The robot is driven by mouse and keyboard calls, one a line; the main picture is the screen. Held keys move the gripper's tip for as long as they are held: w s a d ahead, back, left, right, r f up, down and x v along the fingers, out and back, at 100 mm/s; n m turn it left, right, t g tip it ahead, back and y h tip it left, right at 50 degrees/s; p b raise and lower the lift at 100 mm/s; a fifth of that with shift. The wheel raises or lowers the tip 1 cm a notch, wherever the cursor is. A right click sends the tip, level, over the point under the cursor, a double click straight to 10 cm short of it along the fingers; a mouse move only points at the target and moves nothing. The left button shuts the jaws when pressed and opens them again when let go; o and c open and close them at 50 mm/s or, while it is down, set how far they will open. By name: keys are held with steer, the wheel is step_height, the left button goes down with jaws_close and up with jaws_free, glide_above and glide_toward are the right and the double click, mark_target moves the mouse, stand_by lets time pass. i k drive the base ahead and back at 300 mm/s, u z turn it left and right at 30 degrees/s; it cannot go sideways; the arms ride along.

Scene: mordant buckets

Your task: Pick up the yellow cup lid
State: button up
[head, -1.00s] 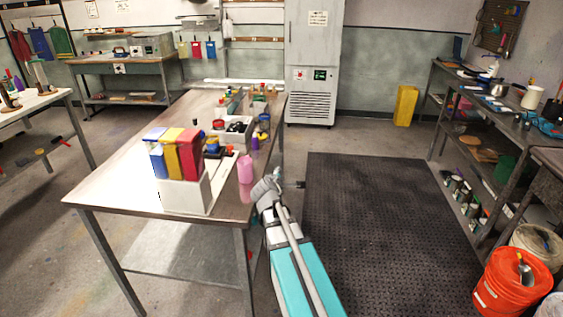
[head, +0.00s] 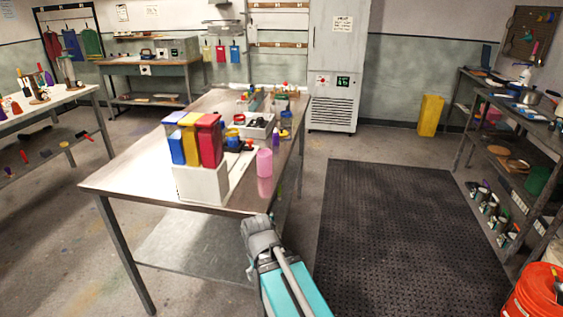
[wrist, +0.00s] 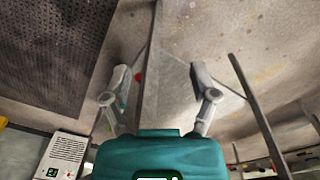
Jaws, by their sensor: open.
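I cannot surely pick out the yellow cup lid.
A white holder (head: 203,184) with blue, yellow and red boxes stands on the table's near part. A pink cup (head: 264,162) stands beside it near the right edge. A dark floor mat (head: 400,225) lies clear at right. A loaded shelf (head: 500,150) and orange bucket (head: 535,295) stand beyond.

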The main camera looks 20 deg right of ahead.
mark_target(282, 131)
steer(key=k, duration=1.35)
steer(key=z, duration=0.4)
steer(key=i, duration=0.7)
steer(key=z, duration=0.9)
steer(key=i, duration=1.5)
steer(key=u, duration=0.6)
steer(key=i, duration=0.55)
steer(key=u, duration=0.5)
